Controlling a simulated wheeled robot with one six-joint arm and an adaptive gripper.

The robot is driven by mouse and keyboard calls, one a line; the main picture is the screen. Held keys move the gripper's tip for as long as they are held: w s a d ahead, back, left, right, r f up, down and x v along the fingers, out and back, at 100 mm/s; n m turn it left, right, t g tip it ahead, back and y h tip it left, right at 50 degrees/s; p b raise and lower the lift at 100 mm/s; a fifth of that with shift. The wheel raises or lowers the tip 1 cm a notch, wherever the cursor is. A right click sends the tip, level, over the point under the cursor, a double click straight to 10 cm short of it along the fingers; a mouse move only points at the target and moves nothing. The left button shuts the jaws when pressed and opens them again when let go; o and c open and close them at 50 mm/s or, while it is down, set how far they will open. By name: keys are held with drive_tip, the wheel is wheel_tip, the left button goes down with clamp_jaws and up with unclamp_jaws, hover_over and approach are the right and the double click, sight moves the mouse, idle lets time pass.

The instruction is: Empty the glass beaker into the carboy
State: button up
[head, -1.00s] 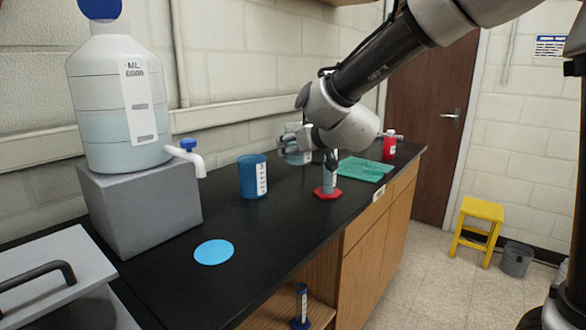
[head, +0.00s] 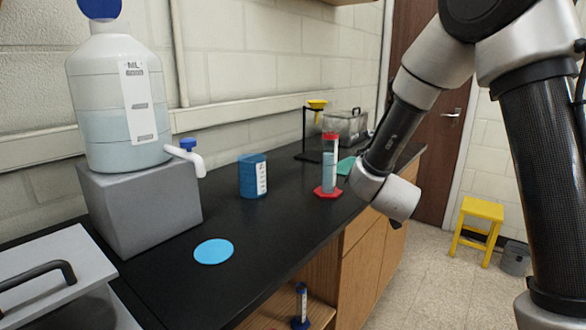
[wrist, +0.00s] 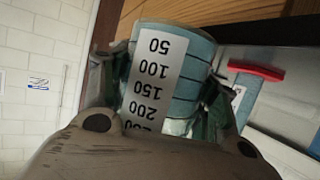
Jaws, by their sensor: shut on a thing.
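My gripper (wrist: 160,98) is shut on the glass beaker (wrist: 187,72), with a dark green finger on each side of it. The beaker has a white scale label and light blue contents or tint; its mouth is not clearly visible. In the head view the gripper and beaker are hidden behind my wrist link, off the right front edge of the bench. The carboy (head: 108,112) stands on a grey block at the left. It is large, clear and partly filled with pale liquid, with a blue cap (head: 98,8) at its top and a white tap (head: 190,158) low on its right.
Behind are a funnel stand (head: 306,132) and clear box (head: 345,124). A light blue disc (head: 213,251) lies in front. A yellow stool (head: 480,212) stands on the floor.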

drive_tip(key=d, duration=0.1)
drive_tip(key=d+f, duration=0.1)
drive_tip(key=shift+d+m+h, duration=0.3)
drive_tip(key=shift+h, duration=0.1)
drive_tip(key=shift+d, duration=0.15)
drive_tip(key=shift+d, duration=0.1)
